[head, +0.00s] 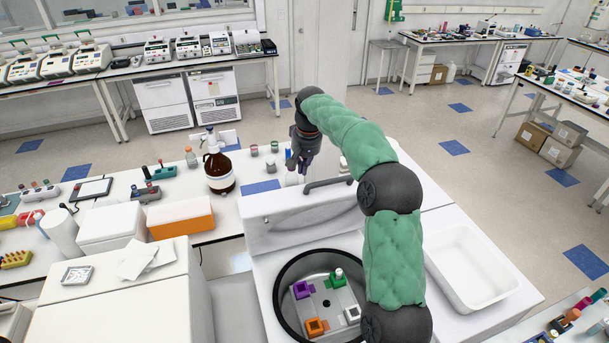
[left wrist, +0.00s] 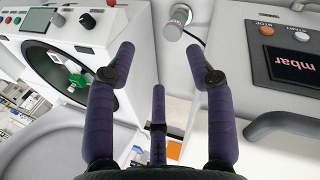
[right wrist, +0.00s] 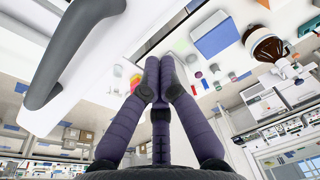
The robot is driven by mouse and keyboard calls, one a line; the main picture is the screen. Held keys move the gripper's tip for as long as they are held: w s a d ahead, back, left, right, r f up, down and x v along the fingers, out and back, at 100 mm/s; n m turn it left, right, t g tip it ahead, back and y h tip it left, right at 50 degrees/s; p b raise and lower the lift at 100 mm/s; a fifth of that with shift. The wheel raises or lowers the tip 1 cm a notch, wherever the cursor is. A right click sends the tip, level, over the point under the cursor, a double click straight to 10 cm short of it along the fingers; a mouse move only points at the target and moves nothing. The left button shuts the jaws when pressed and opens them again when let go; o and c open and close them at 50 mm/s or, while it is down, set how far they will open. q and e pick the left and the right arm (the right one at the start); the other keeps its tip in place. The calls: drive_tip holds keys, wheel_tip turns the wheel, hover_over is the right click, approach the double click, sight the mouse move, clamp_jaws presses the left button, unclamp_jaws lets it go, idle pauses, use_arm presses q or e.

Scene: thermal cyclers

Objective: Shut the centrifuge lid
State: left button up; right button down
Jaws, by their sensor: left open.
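The centrifuge lid (head: 285,232) stands raised behind the open dark bowl (head: 283,275). The bowl holds a rotor with purple, orange, white and green buckets. A grey handle (head: 325,183) is at the lid's top edge; it shows large at the left of the right wrist view (right wrist: 48,85). My right gripper (head: 303,160) is beyond the lid's top edge, pointing down, fingers together and empty, apart from the handle. In the right wrist view its fingertips (right wrist: 158,65) meet. My left gripper (left wrist: 160,52) is open and empty; the centrifuge front (left wrist: 65,45) is at its left.
A brown bottle (head: 218,172) and small jars stand on the bench behind the lid. A white tray (head: 470,267) is to the right. In the left wrist view, a device marked "mbar" (left wrist: 285,65) is close to the right finger.

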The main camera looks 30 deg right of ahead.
sight(304, 184)
drive_tip(key=s, duration=0.1)
drive_tip(key=s+a, duration=0.1)
drive_tip(key=shift+s, duration=0.4)
drive_tip(key=shift+s+a+f, duration=0.15)
drive_tip(key=shift+a+f, duration=0.05)
drive_tip(key=shift+f, duration=0.2)
drive_tip(key=shift+s, duration=0.15)
